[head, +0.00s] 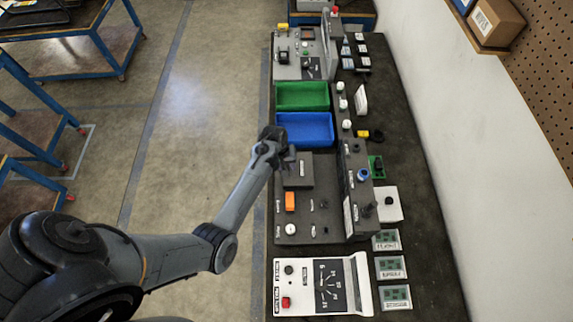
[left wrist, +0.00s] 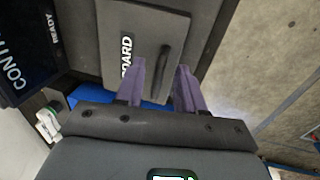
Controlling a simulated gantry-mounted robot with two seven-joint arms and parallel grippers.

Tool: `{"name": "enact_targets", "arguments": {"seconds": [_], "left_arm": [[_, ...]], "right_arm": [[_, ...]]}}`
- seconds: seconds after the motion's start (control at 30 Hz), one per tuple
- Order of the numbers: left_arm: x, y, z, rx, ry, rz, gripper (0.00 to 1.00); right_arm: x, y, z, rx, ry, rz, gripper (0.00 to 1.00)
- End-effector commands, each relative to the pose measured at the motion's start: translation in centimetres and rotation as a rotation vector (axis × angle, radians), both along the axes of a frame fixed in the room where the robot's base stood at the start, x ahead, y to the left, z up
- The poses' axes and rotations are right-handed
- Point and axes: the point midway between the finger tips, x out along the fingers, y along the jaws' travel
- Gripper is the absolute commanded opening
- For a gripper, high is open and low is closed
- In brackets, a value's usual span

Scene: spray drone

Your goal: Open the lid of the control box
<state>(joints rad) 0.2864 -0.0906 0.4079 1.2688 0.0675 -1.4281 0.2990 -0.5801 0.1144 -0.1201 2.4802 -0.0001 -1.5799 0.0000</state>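The control box (head: 320,165) is a dark grey console on the bench, with a grey lid (head: 298,181) on its panel. In the left wrist view the lid (left wrist: 132,55) looks closed and flat, with white lettering ending in "BOARD" and a dark bar handle (left wrist: 165,45). My left gripper (head: 288,155) is over the lid's far edge. In the left wrist view its two purple fingers (left wrist: 160,68) are apart and empty, with the handle's near end between the tips. I cannot tell whether they touch it. My right gripper is not in view.
A blue bin (head: 305,128) and a green bin (head: 302,96) sit just beyond the box. An orange switch (head: 290,201) and knobs are on the near panel. A white control panel (head: 322,287) lies at the front. Open floor (head: 190,130) is left of the bench.

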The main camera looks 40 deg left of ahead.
Motion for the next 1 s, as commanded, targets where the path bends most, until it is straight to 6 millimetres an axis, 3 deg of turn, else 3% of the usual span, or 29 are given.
{"name": "enact_targets", "arguments": {"seconds": [0.2,0.47,1.0], "left_arm": [[0.01,0.02,0.00,0.000,0.000,0.000,0.38],[-0.01,0.02,0.01,0.000,0.000,0.000,0.00],[0.64,-0.01,0.35,0.021,0.017,-0.001,0.00]], "right_arm": [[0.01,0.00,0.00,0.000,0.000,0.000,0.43],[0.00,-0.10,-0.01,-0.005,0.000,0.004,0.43],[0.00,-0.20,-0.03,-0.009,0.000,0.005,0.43]]}}
